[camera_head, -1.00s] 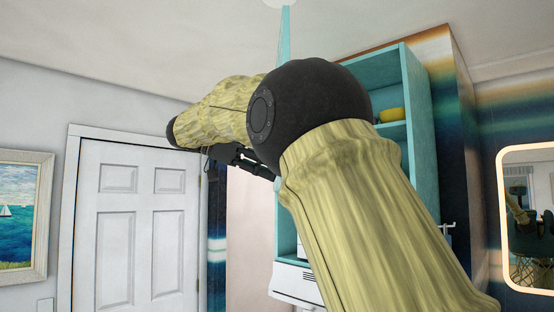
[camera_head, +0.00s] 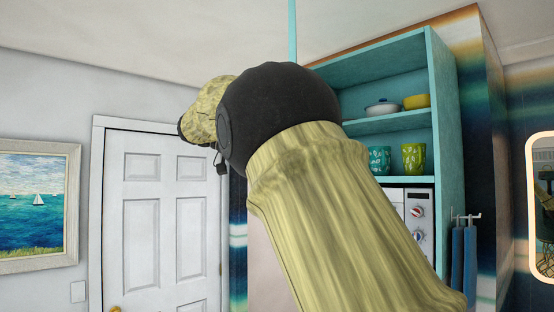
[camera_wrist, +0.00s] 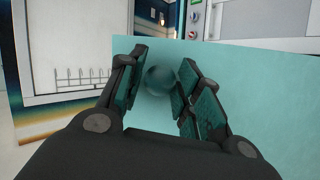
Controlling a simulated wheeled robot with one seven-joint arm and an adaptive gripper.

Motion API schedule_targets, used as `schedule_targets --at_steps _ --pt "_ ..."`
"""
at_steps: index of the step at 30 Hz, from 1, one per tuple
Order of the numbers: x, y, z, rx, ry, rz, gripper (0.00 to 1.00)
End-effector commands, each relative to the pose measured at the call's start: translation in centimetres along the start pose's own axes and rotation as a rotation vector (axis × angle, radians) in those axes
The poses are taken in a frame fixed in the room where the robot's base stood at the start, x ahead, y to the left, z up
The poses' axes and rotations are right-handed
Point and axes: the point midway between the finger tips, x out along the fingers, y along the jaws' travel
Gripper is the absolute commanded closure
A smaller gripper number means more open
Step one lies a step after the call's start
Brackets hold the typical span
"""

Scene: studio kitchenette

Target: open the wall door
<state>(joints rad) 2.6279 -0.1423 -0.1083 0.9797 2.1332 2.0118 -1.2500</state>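The teal wall cabinet door shows in the wrist view as a flat teal panel (camera_wrist: 255,85) with a round, glassy teal knob (camera_wrist: 160,80). In the head view it seems to be the thin teal strip (camera_head: 292,40), nearly edge-on above my arm, standing out from the teal cabinet (camera_head: 448,130). The cabinet's shelves are exposed. My gripper (camera_wrist: 162,75) has its fingers spread either side of the knob. The right finger looks close to or touching it; a small gap shows on the left. In the head view my arm hides the gripper and most of the door.
Shelves hold a yellow bowl (camera_head: 416,102), a lidded pot (camera_head: 382,107) and patterned cups (camera_head: 413,158). A white appliance (camera_head: 418,225) sits below, with blue towels (camera_head: 463,265) beside it. A closed white room door (camera_head: 160,220) and a painting (camera_head: 35,205) are left; a mirror (camera_head: 541,205) is right.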

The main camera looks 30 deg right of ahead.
Motion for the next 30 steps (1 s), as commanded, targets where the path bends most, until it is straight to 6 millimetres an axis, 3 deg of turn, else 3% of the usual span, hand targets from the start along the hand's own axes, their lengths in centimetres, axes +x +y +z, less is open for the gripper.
schedule_targets --at_steps 2,14,30 --pt "0.0 0.0 0.0 0.001 0.001 -0.001 0.49" --pt "-0.1 -0.1 -0.7 0.008 0.002 -0.003 0.49" --pt "-2.7 -1.6 -6.5 0.008 0.002 -0.004 0.49"
